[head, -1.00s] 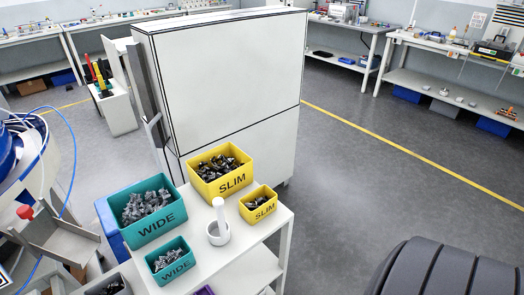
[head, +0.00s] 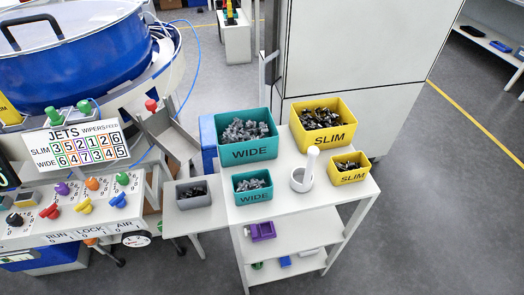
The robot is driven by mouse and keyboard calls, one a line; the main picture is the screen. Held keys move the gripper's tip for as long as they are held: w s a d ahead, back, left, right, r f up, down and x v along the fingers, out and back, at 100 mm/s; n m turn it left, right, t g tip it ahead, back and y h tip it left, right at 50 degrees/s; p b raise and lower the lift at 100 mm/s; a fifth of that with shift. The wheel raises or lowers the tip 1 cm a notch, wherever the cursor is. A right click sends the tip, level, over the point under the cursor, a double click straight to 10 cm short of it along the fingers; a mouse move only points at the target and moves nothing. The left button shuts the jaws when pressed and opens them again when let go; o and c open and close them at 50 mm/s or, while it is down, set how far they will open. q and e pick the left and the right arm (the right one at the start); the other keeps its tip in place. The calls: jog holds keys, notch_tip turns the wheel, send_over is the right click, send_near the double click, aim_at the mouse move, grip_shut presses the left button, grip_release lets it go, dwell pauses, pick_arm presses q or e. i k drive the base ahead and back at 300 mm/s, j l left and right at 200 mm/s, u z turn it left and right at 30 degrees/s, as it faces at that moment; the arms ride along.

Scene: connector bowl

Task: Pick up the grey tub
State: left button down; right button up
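A small grey tub (head: 198,194) with dark parts in it stands on a low white side shelf, between the control panel on the left and the white cart on the right. It is upright and its open top is in plain view. Neither of my grippers shows in the head view.
On the white cart (head: 290,204) stand large and small teal WIDE bins (head: 252,154), large and small yellow SLIM bins (head: 324,141), and a white cup with a rod (head: 300,181). The control panel (head: 75,222) and blue bowl (head: 75,50) are left.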

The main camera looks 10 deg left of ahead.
aim_at(196, 194)
jog(key=u, duration=1)
